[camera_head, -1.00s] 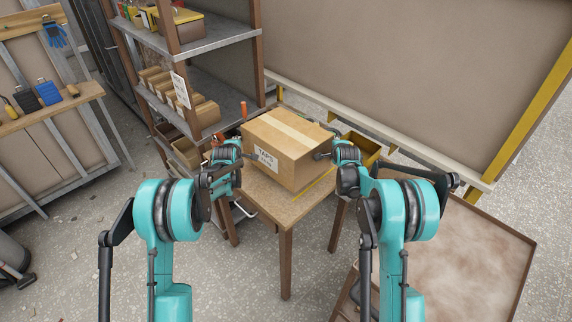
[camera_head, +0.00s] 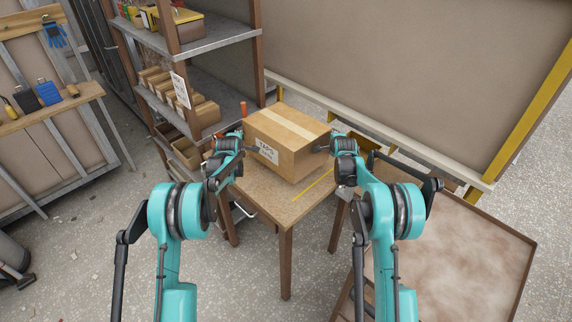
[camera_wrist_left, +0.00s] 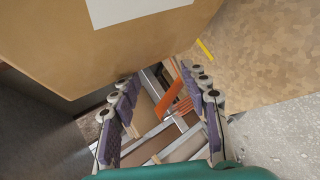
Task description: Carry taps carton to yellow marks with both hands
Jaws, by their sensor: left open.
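The taps carton (camera_head: 280,155) is a brown taped box with a white label, over the wooden table (camera_head: 280,212). I cannot tell whether its base touches the tabletop. A yellow mark (camera_head: 313,186) shows on the table in front of the carton's right side. My left gripper (camera_head: 240,141) is at the carton's left side. In the left wrist view its fingers (camera_wrist_left: 165,88) are apart, with nothing between them, close by the carton's wall (camera_wrist_left: 110,55). My right gripper (camera_head: 328,148) is at the carton's right side; its fingers are too small to judge.
A shelf rack (camera_head: 205,100) with small cartons stands left of the table. A brown-edged tray surface (camera_head: 460,250) is at the right front.

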